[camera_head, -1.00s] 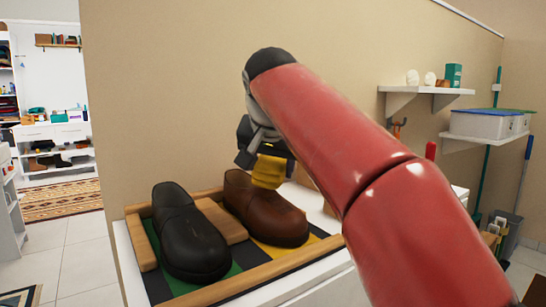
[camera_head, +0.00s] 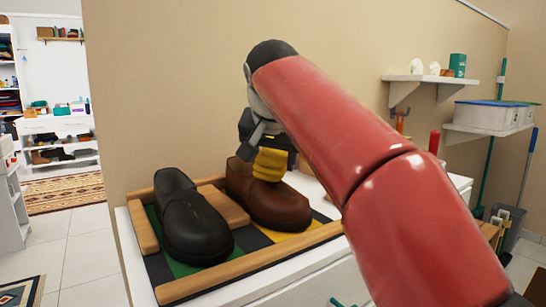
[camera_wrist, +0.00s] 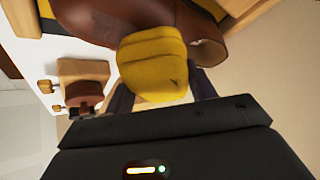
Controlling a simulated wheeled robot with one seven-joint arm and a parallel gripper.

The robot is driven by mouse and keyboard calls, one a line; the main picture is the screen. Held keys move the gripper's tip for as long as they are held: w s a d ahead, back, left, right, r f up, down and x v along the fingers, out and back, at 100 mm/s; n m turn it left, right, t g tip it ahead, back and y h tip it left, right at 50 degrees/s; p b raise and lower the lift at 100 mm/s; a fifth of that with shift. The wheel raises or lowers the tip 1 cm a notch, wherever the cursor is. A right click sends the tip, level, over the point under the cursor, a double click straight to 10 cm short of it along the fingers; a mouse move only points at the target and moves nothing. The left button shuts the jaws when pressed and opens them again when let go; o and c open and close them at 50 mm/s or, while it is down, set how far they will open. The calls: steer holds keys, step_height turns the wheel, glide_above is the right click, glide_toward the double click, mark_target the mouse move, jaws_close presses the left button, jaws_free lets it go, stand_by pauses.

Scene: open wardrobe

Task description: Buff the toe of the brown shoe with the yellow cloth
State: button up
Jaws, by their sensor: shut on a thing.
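The brown shoe (camera_head: 282,207) stands on the striped mat inside a wooden-edged tray (camera_head: 146,232), to the right of a black shoe (camera_head: 193,225). It also shows at the top of the wrist view (camera_wrist: 100,15). My gripper (camera_head: 265,150) is shut on the yellow cloth (camera_head: 270,165), which hangs folded below the fingers. In the head view the cloth overlaps the upper part of the brown shoe, behind its toe. In the wrist view the cloth (camera_wrist: 152,65) lies against the shoe in the picture; I cannot tell whether they touch.
A wooden block (camera_head: 222,206) lies between the shoes. The tray rests on a white cabinet top against a beige wall (camera_head: 170,90). A wall shelf (camera_head: 430,79) and a lidded bin (camera_head: 488,115) are at right. In the wrist view, wooden items (camera_wrist: 82,75) stand at left.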

mark_target(285, 166)
steer(key=shift+w+a+f+b, duration=0.1)
steer(key=shift+f+b, duration=0.25)
steer(key=shift+f, duration=0.25)
steer(key=shift+s+d+f+b, duration=0.25)
steer(key=shift+s+d+b, duration=0.35)
steer(key=shift+s, duration=0.2)
steer(key=shift+s+d+f+b, duration=0.2)
steer(key=shift+s+d+b, duration=0.35)
steer(key=shift+s, duration=0.25)
steer(key=w+a+p, duration=0.2)
steer(key=p, duration=0.1)
steer(key=shift+w+r, duration=0.3)
steer(key=shift+r, duration=0.05)
steer(key=shift+w+a, duration=0.1)
steer(key=shift+w, duration=0.1)
steer(key=shift+w+a+f, duration=0.1)
steer(key=shift+f, duration=0.15)
step_height(285, 166, up, 2)
steer(key=p, duration=0.2)
steer(key=shift+r+p, duration=0.25)
steer(key=shift+p, duration=0.15)
steer(key=shift+s+d+r, duration=0.15)
steer(key=shift+r, duration=0.45)
steer(key=shift+s+d+r, duration=0.1)
steer(key=shift+s+r, duration=0.05)
steer(key=shift+r, duration=0.45)
steer(key=shift+s+d+r, duration=0.15)
steer(key=shift+r, duration=0.45)
